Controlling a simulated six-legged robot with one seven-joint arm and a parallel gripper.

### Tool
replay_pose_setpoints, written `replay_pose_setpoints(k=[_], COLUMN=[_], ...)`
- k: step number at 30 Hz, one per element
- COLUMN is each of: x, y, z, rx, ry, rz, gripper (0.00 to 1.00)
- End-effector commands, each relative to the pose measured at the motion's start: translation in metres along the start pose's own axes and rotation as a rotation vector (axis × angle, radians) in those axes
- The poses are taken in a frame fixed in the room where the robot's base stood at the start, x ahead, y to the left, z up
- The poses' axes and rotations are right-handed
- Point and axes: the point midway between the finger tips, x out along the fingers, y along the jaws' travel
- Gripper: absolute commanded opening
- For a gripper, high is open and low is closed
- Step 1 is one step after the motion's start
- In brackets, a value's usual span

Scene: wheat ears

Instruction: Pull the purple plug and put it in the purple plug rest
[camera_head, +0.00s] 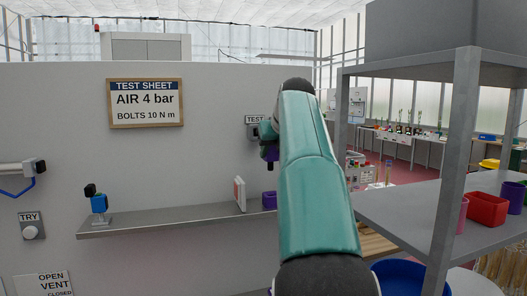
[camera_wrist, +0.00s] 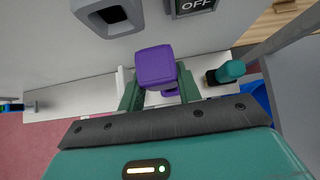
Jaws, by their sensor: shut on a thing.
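My gripper (camera_wrist: 159,86) is shut on the purple plug (camera_wrist: 156,65), with one teal finger on each side of it. In the wrist view the plug is apart from the grey socket (camera_wrist: 111,16), which is open and empty above and left of it. In the head view the plug (camera_head: 271,154) shows just left of my arm, near the socket (camera_head: 252,131) under the TEST sign. The purple plug rest (camera_head: 269,200) stands on the wall shelf below. In the wrist view a purple part behind the plug (camera_wrist: 171,93) looks like this rest, mostly hidden.
The grey shelf (camera_head: 170,221) runs along the wall and carries a blue-and-black device (camera_head: 98,200) and an upright white-and-red plate (camera_head: 239,194). A grey rack (camera_head: 405,212) with a red bin (camera_head: 487,209) stands close at the right. A blue tub (camera_head: 400,277) is below.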

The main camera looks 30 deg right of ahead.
Motion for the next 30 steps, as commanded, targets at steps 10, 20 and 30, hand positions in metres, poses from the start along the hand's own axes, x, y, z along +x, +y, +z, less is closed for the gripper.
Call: replay_pose_setpoints(k=[10,20,30], x=[0.001,0.013,0.034], y=[-0.006,-0.008,-0.006], z=[0.000,-0.012,-0.033], rx=[0.017,0.018,0.016], ry=[-0.001,0.002,0.001], rz=[-0.009,-0.007,-0.007], gripper=[0.00,0.00,0.00])
